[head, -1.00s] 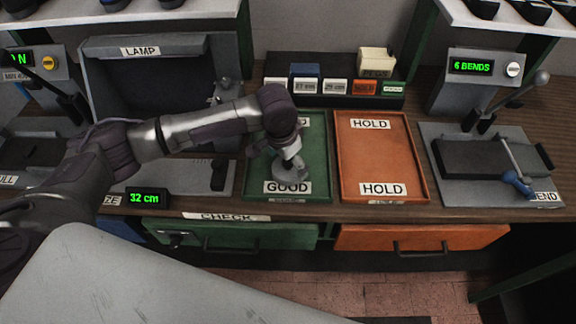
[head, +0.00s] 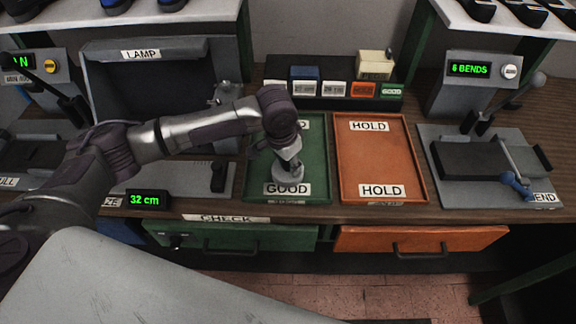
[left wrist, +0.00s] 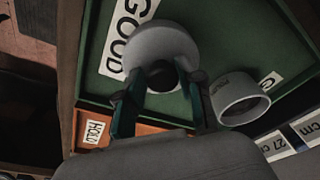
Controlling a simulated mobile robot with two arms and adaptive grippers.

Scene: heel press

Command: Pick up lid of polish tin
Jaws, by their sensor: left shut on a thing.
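The lid of the polish tin, a round grey disc with a dark knob, shows in the left wrist view (left wrist: 165,42) and in the head view (head: 288,174). My left gripper (left wrist: 160,82) is shut on the knob, one finger on each side. In the head view my left gripper (head: 288,160) points down over the green tray (head: 318,150), near its front GOOD label. A round, open grey tin (left wrist: 240,98) stands in the tray beside the lid in the left wrist view. I cannot tell whether the lid touches the tray. My right gripper is not in view.
The orange HOLD tray (head: 375,157) is empty, right of the green one. A dark rack with labelled blocks (head: 333,95) stands behind both. A bend tester (head: 485,160) is at the right and a lamp box (head: 150,80) at the left.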

